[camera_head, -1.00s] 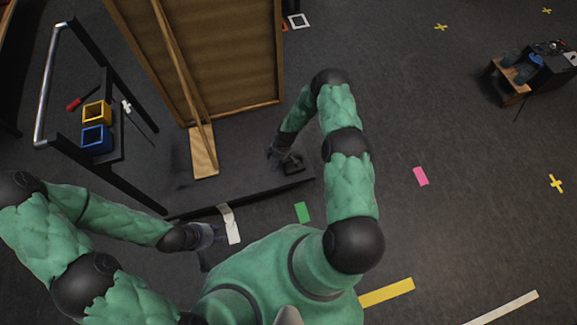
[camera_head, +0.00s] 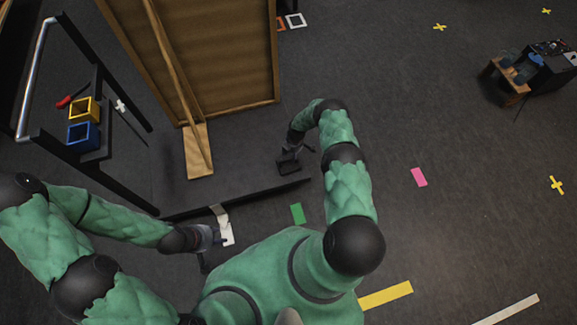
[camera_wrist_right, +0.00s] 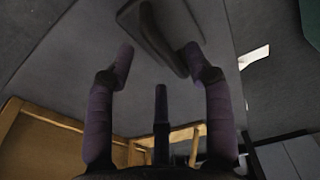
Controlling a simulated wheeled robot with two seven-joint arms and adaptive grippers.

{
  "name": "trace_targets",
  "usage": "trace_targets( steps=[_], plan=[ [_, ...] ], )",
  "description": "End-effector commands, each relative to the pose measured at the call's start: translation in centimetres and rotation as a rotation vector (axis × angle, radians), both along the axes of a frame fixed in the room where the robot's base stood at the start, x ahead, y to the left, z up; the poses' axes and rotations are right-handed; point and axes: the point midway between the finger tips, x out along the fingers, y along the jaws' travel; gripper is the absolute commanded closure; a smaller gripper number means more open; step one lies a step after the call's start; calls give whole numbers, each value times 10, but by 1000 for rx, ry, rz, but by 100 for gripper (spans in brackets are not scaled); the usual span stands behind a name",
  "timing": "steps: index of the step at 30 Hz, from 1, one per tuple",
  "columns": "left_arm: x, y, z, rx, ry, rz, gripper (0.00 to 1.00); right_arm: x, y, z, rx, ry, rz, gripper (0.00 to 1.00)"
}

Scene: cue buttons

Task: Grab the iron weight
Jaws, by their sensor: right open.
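The iron weight (camera_head: 288,165) is a small dark block with a handle-like part, on the dark platform near its right end. In the right wrist view the weight (camera_wrist_right: 158,28) lies beyond the fingertips, towards the top. My right gripper (camera_head: 297,149) is close to the weight in the head view. In the right wrist view this gripper (camera_wrist_right: 160,62) is open, with nothing between its fingers. The right fingertip overlaps the weight's edge in the picture; I cannot tell whether they touch. My left gripper (camera_head: 215,250) is at the platform's front edge, fingers apart and empty.
The dark platform (camera_head: 245,182) has a metal push bar (camera_head: 35,75) at left. A wooden panel (camera_head: 215,60) and a leaning plank (camera_head: 198,165) stand behind. Yellow (camera_head: 83,108) and blue (camera_head: 83,136) open boxes sit at left.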

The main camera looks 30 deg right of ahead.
Motion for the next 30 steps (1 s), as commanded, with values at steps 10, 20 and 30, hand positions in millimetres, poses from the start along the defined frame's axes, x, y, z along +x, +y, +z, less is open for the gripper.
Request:
trace_targets(
  steps=[10,20,30],
  plan=[
    [0,0,-24,0,0,0,60,2,14,-45,0,1,0,47],
    [0,0,-25,0,0,0,60,3,15,-47,0,0,0,47],
    [0,0,-25,0,0,0,60,7,12,-44,-4,-6,-2,100]
  ],
)
